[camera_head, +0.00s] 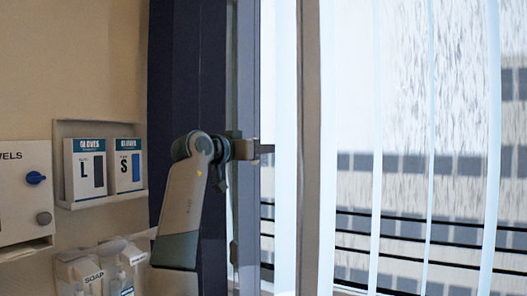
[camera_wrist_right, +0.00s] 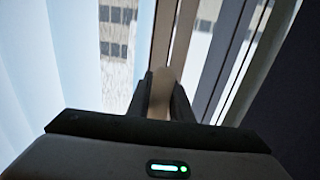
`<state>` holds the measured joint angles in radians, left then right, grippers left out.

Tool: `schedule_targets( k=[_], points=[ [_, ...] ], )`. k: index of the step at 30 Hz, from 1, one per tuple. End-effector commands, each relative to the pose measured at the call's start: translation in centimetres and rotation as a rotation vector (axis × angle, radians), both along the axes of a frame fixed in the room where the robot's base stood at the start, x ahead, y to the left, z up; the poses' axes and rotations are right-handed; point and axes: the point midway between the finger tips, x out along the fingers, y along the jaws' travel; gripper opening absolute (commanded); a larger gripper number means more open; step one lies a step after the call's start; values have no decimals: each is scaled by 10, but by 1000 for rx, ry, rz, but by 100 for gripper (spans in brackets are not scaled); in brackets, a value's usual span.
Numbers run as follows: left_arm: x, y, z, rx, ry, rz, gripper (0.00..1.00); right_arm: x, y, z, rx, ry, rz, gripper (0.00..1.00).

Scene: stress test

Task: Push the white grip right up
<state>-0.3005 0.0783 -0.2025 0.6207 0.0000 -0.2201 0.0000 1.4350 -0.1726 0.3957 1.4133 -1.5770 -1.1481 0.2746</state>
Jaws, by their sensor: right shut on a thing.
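My right arm reaches up in front of a dark curtain in the head view. Its gripper (camera_head: 262,149) is at the window frame, and the frame edge and gripper body hide most of the fingers. In the right wrist view the two dark fingers of this gripper (camera_wrist_right: 162,98) are closed on a pale, rounded grip (camera_wrist_right: 160,92), which looks tan in this light. The grip stands upright between the fingers, and its lower end is hidden by the gripper body. I cannot make out the grip in the head view. My left gripper is not in view.
A dark curtain (camera_head: 175,70) hangs left of the window frame (camera_head: 312,120). Pale vertical slats (camera_head: 350,90) cover the window to the right. Glove boxes (camera_head: 85,165) in a wall holder, a towel dispenser (camera_head: 22,190) and soap bottles (camera_head: 85,275) are at the left.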

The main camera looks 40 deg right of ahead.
Motion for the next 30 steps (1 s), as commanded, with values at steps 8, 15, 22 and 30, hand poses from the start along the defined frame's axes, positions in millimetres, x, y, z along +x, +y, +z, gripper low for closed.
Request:
schedule_targets(
  k=[8, 15, 22, 30],
  points=[
    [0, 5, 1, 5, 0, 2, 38, -1, 1, 8, -13, -7, 2, 38],
    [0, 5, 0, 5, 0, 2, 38, -1, 1, 6, -9, -5, 2, 38],
    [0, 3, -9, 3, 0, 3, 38, -4, 15, 3, -9, -6, 3, 38],
    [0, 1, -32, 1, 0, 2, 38, -13, 57, 1, -10, -7, 4, 38]
  ],
)
